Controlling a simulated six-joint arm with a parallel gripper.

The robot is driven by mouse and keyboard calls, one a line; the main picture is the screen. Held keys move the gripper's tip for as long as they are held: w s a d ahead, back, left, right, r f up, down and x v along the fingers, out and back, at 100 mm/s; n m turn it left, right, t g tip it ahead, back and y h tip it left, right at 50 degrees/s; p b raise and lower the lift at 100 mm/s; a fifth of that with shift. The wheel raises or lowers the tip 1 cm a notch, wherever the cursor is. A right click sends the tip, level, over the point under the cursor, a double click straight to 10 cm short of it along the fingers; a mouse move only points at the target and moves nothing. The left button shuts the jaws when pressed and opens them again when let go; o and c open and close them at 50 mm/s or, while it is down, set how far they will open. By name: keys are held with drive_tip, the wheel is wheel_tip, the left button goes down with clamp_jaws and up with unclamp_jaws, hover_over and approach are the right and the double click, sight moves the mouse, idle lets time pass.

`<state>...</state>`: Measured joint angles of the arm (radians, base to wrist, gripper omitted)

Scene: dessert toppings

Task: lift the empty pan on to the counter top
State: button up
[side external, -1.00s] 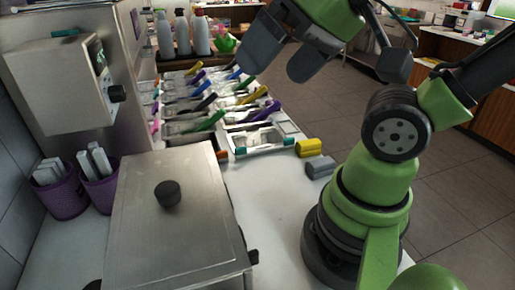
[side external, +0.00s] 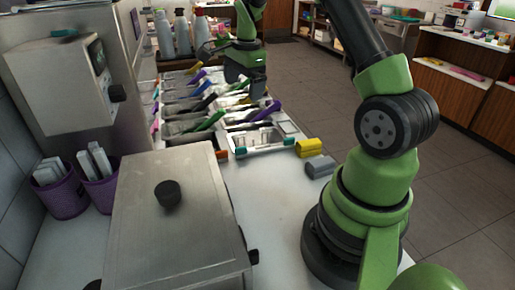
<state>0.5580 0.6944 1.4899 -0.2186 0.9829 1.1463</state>
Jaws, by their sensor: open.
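Two rows of topping pans, several with coloured scoop handles, sit in the counter. The nearest right pan (side external: 287,128) has pale walls and teal pieces at its ends; it looks mostly bare inside, but I cannot tell for sure that it is the empty pan. My gripper (side external: 247,88) is open above the right row, toward its far part, pointing down. Its jaws hide some pans behind them, and I see nothing held. I cannot tell whether the fingers touch a handle.
The white counter top (side external: 275,200) is clear in front of the pans. A yellow block (side external: 309,147) and a grey block (side external: 320,167) lie near its right edge. A lidded steel box (side external: 180,220) stands left, beside purple cups (side external: 98,185). Bottles (side external: 182,35) stand behind the pans.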

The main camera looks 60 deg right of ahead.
sight(258, 136)
drive_tip(key=shift+s+d+f+m+g, duration=0.25)
drive_tip(key=shift+d+f+m, duration=0.55)
drive_tip(key=shift+f, duration=2.3)
drive_tip(key=shift+s+d+f+m+g, duration=0.2)
drive_tip(key=shift+d+f+m, duration=0.6)
drive_tip(key=shift+f, duration=2.35)
drive_tip(key=shift+s+d+f+m+g, duration=0.2)
drive_tip(key=shift+d+f+m, duration=0.6)
drive_tip(key=shift+f, duration=2.3)
drive_tip(key=shift+d+n, duration=0.3)
drive_tip(key=c, duration=0.7)
